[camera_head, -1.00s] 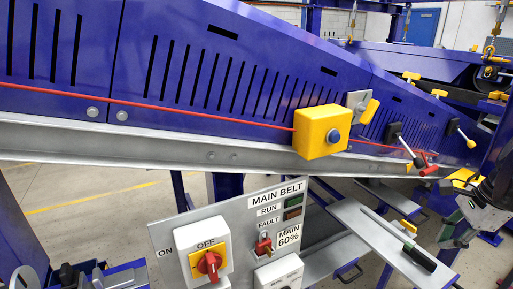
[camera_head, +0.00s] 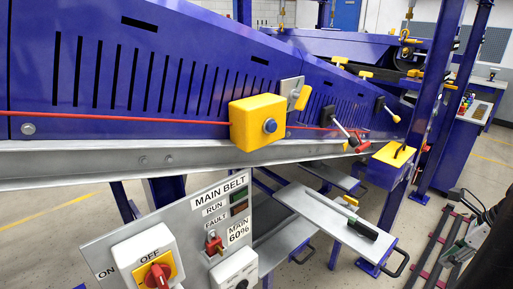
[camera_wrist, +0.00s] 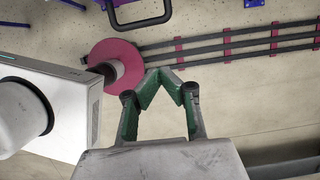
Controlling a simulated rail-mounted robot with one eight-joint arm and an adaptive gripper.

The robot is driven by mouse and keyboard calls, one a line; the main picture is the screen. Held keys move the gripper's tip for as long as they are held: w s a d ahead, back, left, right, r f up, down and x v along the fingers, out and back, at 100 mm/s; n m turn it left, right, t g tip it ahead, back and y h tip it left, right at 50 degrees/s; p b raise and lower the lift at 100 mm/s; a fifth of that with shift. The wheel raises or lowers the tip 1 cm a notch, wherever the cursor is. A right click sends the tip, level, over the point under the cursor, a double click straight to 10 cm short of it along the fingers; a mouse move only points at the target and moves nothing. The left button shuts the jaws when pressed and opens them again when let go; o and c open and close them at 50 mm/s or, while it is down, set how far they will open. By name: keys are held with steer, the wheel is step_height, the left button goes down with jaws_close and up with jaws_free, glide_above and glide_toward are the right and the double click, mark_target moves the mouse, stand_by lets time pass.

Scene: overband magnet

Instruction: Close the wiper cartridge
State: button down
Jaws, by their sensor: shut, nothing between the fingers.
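No part is labelled as the wiper cartridge. A long grey plate (camera_head: 318,213) with a dark grip (camera_head: 363,228) and a yellow piece (camera_head: 350,202) sticks out below the conveyor's side in the head view; it may be the cartridge. A black loop handle (camera_head: 398,265) is at its near right end. My gripper (camera_wrist: 160,72) is shut and empty in the wrist view, its green fingers meeting at the tips above the floor. In the head view it is only partly seen at the right edge, apart from the plate.
The blue conveyor frame (camera_head: 180,65) carries a yellow box (camera_head: 257,122) and a red cord. A MAIN BELT panel (camera_head: 190,238) stands in front. Dark rails (camera_wrist: 235,42) run along the floor; a magenta disc (camera_wrist: 96,54) lies near them.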

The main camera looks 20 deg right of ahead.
steer(key=w+a+f+b, duration=0.2)
steer(key=w+f+b, duration=0.1)
steer(key=w+f, duration=0.2)
steer(key=shift+f, duration=0.6)
steer(key=shift+w+a+b, duration=0.1)
steer(key=shift+w+b, duration=0.05)
steer(key=shift+b, duration=0.15)
